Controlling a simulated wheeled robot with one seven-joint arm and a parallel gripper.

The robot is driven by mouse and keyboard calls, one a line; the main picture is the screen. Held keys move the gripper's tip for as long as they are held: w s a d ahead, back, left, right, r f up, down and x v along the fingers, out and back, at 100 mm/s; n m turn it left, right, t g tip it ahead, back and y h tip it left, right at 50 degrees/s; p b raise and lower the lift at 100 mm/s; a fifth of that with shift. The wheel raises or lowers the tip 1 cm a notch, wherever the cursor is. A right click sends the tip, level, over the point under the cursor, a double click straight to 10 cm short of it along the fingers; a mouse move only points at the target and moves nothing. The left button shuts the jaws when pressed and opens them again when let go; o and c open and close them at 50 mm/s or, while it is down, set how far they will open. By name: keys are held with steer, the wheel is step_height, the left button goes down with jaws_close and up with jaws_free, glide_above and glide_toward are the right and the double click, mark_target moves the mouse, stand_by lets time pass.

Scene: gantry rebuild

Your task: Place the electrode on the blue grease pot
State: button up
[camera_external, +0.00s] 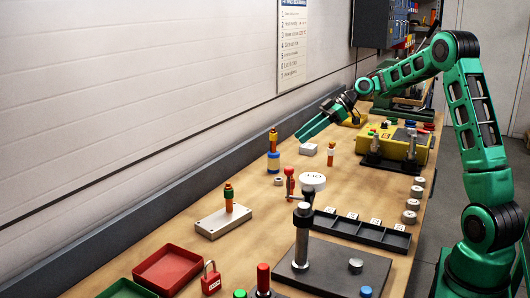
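The blue grease pot (272,164) looks like the short blue cylinder with a pale band, standing upright on the bench left of centre. A slim orange-and-red piece with a dark band (273,140), which may be the electrode, stands upright on top of it. Similar small pieces stand on a pale block (228,197) and on the bench further right (331,153), so I cannot tell for certain which is the electrode. My gripper (300,138) is above and to the right of the pot, apart from it. Its two green fingers look slightly parted, with nothing seen between them.
A yellow control box (394,147) stands at right. A black slotted tray (352,231), a dark plate with a post (340,270) and a red tray (169,270) occupy the near bench. Bare bench lies around the pot.

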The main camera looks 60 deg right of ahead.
steer(key=s+a+f+m+g+h, duration=0.2)
steer(key=s+m, duration=0.2)
steer(key=s, duration=1)
steer(key=s+a+f+m+g+h, duration=0.2)
steer(key=s+m, duration=0.3)
steer(key=s, duration=1)
steer(key=s+a+f+m+g+h, duration=0.3)
steer(key=s+m+g, duration=0.1)
steer(key=s, duration=1.1)
steer(key=shift+a+m, duration=0.2)
steer(key=shift+m, duration=0.1)
